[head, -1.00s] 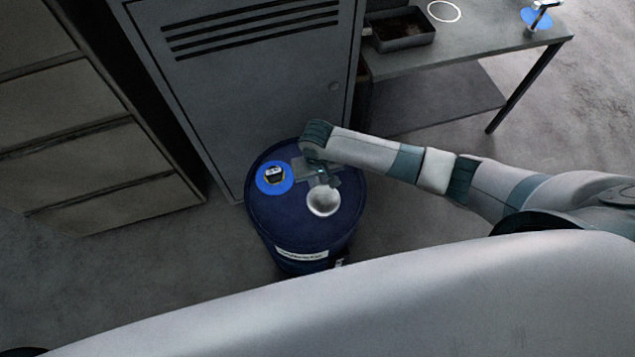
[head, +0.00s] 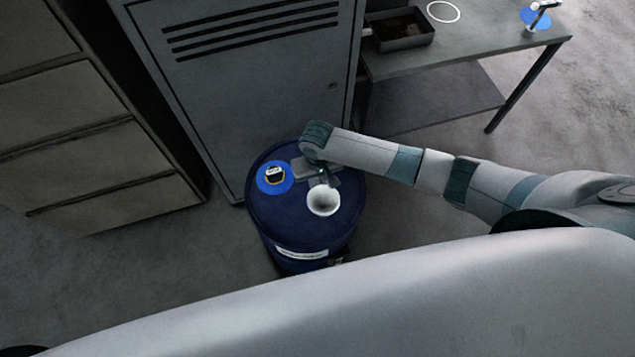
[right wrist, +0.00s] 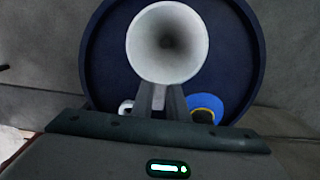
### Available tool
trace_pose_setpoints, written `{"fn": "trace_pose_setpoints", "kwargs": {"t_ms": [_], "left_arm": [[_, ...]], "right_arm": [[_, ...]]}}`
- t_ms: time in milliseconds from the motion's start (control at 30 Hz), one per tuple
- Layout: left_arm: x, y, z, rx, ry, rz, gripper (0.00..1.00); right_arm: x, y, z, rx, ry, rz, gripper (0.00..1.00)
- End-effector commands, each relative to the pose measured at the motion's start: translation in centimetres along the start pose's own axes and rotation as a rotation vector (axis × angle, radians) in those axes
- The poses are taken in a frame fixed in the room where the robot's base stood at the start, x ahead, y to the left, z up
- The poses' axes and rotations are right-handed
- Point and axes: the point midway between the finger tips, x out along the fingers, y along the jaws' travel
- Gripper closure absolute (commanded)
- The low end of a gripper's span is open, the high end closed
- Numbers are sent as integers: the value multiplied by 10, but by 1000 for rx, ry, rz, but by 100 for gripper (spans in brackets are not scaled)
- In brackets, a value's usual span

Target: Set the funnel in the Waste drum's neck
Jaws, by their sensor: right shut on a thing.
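The blue Waste drum (head: 300,232) stands on the floor in front of the grey cabinet, with a label on its side. The white funnel (head: 323,201) is over the front right part of the drum top, mouth up. In the right wrist view the funnel (right wrist: 167,43) fills the space past the fingers (right wrist: 161,98), above the drum lid (right wrist: 228,50). The funnel hides what is under it, so I cannot tell whether its spout is in a neck. My left gripper is not in view.
A blue disc with a dark-and-white fitting (head: 274,176) is on the drum top's left part. A grey cabinet (head: 250,90) stands close behind the drum. A bench (head: 480,45) at the back right holds a dark tray (head: 402,42). Floor right of the drum is clear.

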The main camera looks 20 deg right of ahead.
Motion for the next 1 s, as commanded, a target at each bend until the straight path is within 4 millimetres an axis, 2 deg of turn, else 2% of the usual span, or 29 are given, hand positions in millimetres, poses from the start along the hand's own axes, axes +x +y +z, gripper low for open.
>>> {"fn": "trace_pose_setpoints", "kwargs": {"t_ms": [1000], "left_arm": [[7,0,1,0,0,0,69]], "right_arm": [[16,0,0,1,-1,-1,100]]}}
